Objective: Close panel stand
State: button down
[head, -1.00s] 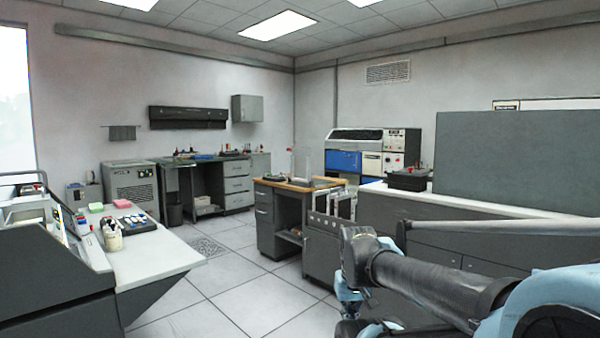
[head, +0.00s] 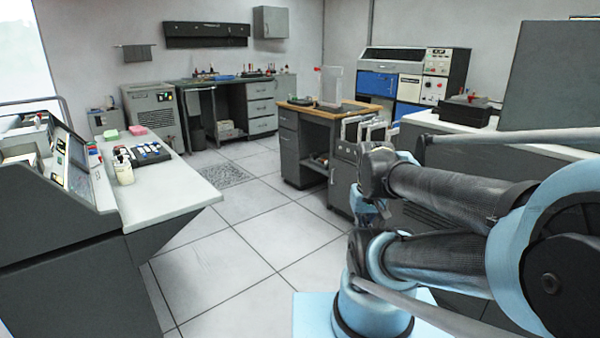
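No part is plainly marked as the panel stand, so I cannot tell for certain which thing it is. A pale, upright flat panel (head: 331,86) stands on the wood-topped desk (head: 293,103) in the middle distance. At the left, a dark console (head: 62,195) has a sloped instrument panel (head: 75,152) with a screen and buttons. My folded arm fills the right side of the head view. My gripper cannot be made out, and the arm is well apart from the desk and the console.
A white counter (head: 165,195) with a jar (head: 123,170) and small items juts out from the left. Grey cabinets with a large grey board (head: 555,75) stand at the right. A blue-and-white machine (head: 405,85) is at the back. The tiled floor (head: 235,255) between is clear.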

aim_at(330, 81)
jog(key=u, duration=0.15)
jog(key=i, duration=1.35)
jog(key=u, duration=0.25)
jog(key=i, duration=2.2)
jog(key=u, duration=0.15)
